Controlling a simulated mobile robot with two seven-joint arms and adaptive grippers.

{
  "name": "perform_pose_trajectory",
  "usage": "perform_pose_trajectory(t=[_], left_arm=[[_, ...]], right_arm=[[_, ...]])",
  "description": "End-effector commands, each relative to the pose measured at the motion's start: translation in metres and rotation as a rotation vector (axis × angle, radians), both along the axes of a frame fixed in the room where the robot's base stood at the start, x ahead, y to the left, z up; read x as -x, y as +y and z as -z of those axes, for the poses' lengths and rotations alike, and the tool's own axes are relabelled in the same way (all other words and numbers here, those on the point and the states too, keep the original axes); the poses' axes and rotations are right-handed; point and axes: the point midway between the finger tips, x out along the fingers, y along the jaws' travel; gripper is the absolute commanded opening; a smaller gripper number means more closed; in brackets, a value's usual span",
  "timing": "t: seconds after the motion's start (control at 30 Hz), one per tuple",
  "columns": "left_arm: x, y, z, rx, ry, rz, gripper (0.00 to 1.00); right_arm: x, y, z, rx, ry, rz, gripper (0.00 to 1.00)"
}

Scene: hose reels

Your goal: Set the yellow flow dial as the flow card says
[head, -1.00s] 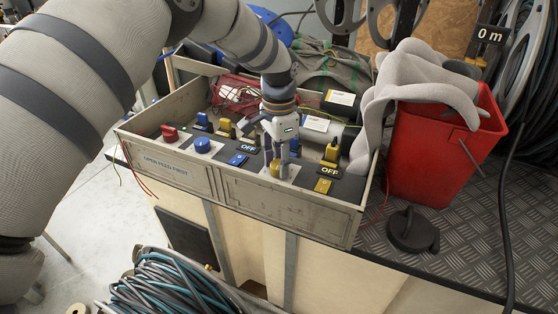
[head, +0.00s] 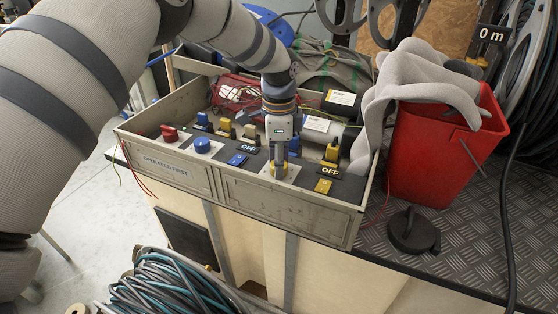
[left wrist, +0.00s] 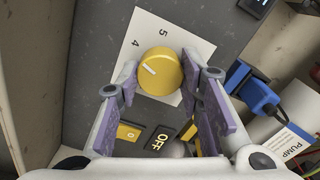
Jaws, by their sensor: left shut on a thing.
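The yellow flow dial (head: 273,171) is a round knob on a pale plate at the front of the tray-like panel. It also shows in the left wrist view (left wrist: 161,73), with a white pointer line slanting to the upper left. The digits 4 and 5 are printed on the white plate (left wrist: 150,28) beyond it. My left gripper (head: 279,168) points down over the dial and is shut on it, with a finger on each side. In the head view the gripper partly hides the dial. I cannot make out a flow card. My right gripper is not in view.
A blue knob (head: 203,146), a red knob (head: 169,133) and several switches share the panel (head: 285,208). A yellow lever (head: 332,150) and an OFF label stand close to the right. A red bucket (head: 440,150) with a grey cloth stands right of the panel.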

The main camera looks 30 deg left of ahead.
Motion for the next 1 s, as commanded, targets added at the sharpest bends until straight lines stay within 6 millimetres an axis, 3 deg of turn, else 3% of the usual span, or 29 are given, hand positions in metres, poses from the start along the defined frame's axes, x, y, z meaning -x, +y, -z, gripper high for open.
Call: perform_pose_trajectory(t=[0.27,0.3,0.4,0.73,1.0], left_arm=[[0.001,0.0,0.001,0.0,0.004,0.0,0.06],[0.001,0.0,0.001,0.0,0.004,0.0,0.36],[0.001,0.0,0.001,-0.001,0.003,-0.001,0.54],[0.0,0.0,-0.006,0.0,-0.001,-0.001,0.54],[-0.001,0.0,-0.074,0.0,-0.004,-0.002,0.54]], right_arm=[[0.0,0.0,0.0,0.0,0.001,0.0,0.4],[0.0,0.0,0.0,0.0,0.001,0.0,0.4],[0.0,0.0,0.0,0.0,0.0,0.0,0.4],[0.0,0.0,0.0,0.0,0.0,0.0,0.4],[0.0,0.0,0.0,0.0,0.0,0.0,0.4]])
